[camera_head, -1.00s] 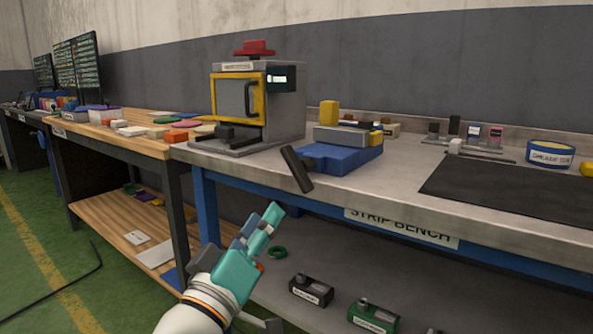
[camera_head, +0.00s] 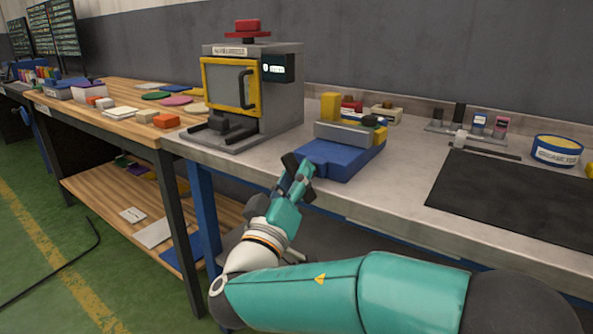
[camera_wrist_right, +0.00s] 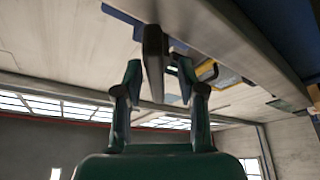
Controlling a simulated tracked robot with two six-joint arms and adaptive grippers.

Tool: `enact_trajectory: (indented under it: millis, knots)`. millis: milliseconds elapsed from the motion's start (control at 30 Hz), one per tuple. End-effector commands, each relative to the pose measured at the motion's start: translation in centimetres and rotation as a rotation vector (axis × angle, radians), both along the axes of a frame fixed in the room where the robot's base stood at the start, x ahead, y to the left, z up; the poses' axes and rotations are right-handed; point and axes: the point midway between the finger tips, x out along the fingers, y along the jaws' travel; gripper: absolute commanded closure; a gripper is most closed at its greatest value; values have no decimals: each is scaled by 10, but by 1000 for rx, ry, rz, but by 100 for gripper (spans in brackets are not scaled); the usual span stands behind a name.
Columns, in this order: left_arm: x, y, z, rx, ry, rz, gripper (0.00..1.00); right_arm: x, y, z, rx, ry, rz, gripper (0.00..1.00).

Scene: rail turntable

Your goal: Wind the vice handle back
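The vice (camera_head: 340,158) stands near the front edge of the grey bench, with a blue body, a grey jaw and a yellow block on top. Its dark bar handle (camera_head: 290,162) is at the vice's front left and partly hidden by my right gripper (camera_head: 300,176). In the right wrist view, the dark handle (camera_wrist_right: 153,62) stands between the two fingers of my right gripper (camera_wrist_right: 158,72). The fingers are open, with visible gaps on both sides of the handle. My left gripper is in neither view.
A yellow-framed machine (camera_head: 232,85) with a red top stands left of the vice. A dark mat (camera_head: 515,195) and a blue round tin (camera_head: 557,150) lie to the right. The bench's front edge runs just beside my right arm.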

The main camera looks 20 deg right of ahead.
Motion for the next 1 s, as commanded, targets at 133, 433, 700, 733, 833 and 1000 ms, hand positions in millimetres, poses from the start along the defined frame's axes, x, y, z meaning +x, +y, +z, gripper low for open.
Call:
enact_trajectory:
  millis: [133, 433, 700, 733, 833, 1000]
  knots:
    - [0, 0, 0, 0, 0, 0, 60, -1, -4, 0, 1, 0, -8, 60]
    - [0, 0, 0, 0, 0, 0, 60, -2, -6, -1, 1, 1, -12, 100]
    - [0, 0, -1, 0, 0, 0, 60, -2, -7, -1, -12, 17, -13, 100]
    - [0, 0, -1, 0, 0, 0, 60, -2, -7, -1, -16, 22, -14, 100]
    - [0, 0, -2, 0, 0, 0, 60, -2, -7, -2, -35, 48, -13, 100]
    - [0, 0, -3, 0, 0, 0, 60, -2, -8, -1, -91, 119, -15, 100]
